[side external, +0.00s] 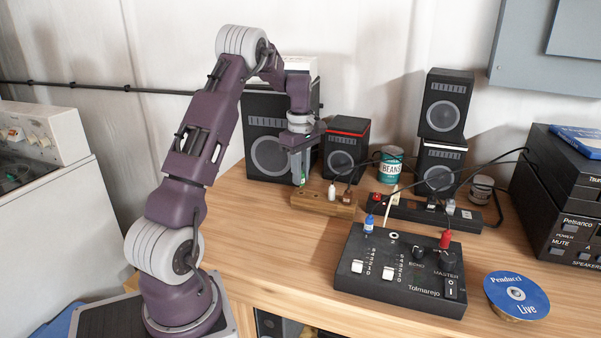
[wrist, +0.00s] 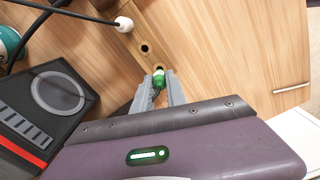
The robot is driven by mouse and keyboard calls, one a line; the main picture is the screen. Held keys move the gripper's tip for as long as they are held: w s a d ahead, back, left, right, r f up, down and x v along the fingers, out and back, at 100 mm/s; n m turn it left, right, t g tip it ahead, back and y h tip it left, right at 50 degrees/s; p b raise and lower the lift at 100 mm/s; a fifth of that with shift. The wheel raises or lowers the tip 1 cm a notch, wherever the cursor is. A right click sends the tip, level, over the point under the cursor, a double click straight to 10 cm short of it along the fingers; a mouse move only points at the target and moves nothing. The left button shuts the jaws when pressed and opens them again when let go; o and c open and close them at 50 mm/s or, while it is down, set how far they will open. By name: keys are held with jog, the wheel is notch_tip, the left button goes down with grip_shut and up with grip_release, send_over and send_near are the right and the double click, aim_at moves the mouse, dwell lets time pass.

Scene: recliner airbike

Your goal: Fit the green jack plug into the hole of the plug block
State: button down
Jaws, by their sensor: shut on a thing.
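The wooden plug block (side external: 318,204) lies on the table below my gripper (side external: 301,168). In the wrist view the block (wrist: 132,38) has an open dark hole (wrist: 145,47), with another dark opening close by the plug. My gripper (wrist: 160,84) is shut on the green jack plug (wrist: 160,79), which is between the fingertips at the block's near end. In the side view the green plug (side external: 303,178) shows as a thin green strip over the block's left end. Its tip is hidden, so I cannot tell whether it touches the block.
A white plug (side external: 332,193) with its cable stands in the block. Black speakers (side external: 346,149) stand behind, with a beans can (side external: 391,163) to their right. A black mixer (side external: 400,272) lies in front right. Bare table is left of the mixer.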

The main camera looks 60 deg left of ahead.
jog(key=shift+f, duration=1.35)
jog(key=c, duration=1.3)
grip_release()
notch_tip(320, 180, up, 7)
jog(key=shift+r, duration=0.1)
